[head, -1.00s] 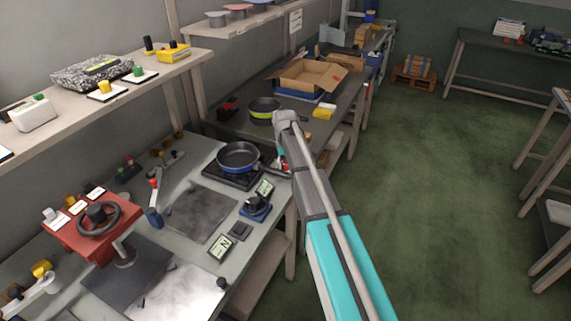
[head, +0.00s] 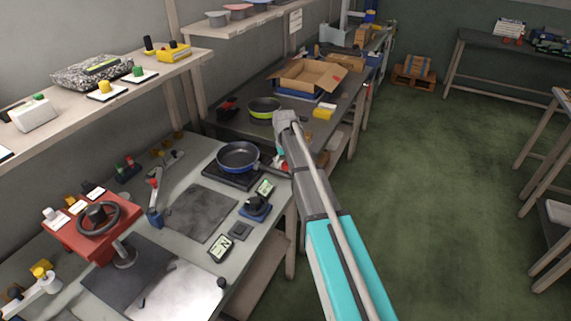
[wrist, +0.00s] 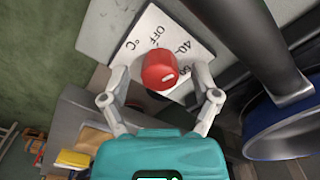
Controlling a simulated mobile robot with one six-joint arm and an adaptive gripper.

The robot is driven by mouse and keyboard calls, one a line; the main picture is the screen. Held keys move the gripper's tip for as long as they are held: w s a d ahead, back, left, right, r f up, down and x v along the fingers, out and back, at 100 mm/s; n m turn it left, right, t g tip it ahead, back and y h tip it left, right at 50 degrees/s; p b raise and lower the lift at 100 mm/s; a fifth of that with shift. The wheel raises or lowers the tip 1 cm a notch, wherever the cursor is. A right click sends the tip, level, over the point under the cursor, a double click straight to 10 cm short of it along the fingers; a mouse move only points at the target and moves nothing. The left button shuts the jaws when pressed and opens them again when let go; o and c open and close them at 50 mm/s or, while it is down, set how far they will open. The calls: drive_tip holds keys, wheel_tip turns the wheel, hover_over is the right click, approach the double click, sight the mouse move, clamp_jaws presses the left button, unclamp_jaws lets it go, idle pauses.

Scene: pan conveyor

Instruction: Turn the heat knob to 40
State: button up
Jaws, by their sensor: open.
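The red heat knob (wrist: 159,71) sits on a white dial plate (wrist: 137,47) in the wrist view. The plate reads OFF, 40 and °C, and another number is partly covered by the knob. A small pale mark shows on the knob, but I cannot tell which number it points to. My gripper (wrist: 160,78) is open, with one finger on each side of the knob; I cannot tell if they touch it. In the head view my arm hides the knob and most of the gripper.
A blue pan (head: 238,157) stands on a black hotplate on the bench; its rim and handle (wrist: 262,45) are close to the right of my gripper. A green-banded pan (head: 264,109) and an open cardboard box (head: 308,77) are on the table behind.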

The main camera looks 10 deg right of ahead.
sight(285, 164)
drive_tip(key=shift+r+n+p, duration=0.3)
drive_tip(key=shift+p, duration=0.05)
wheel_tip(285, 164, up, 13)
drive_tip(key=p, duration=1.3)
drive_tip(key=shift+a+r, duration=0.1)
drive_tip(key=shift+s, duration=0.1)
drive_tip(key=s+d+m, duration=0.1)
drive_tip(key=s, duration=2.8)
drive_tip(key=shift+d+m, duration=0.3)
drive_tip(key=shift+d, duration=0.05)
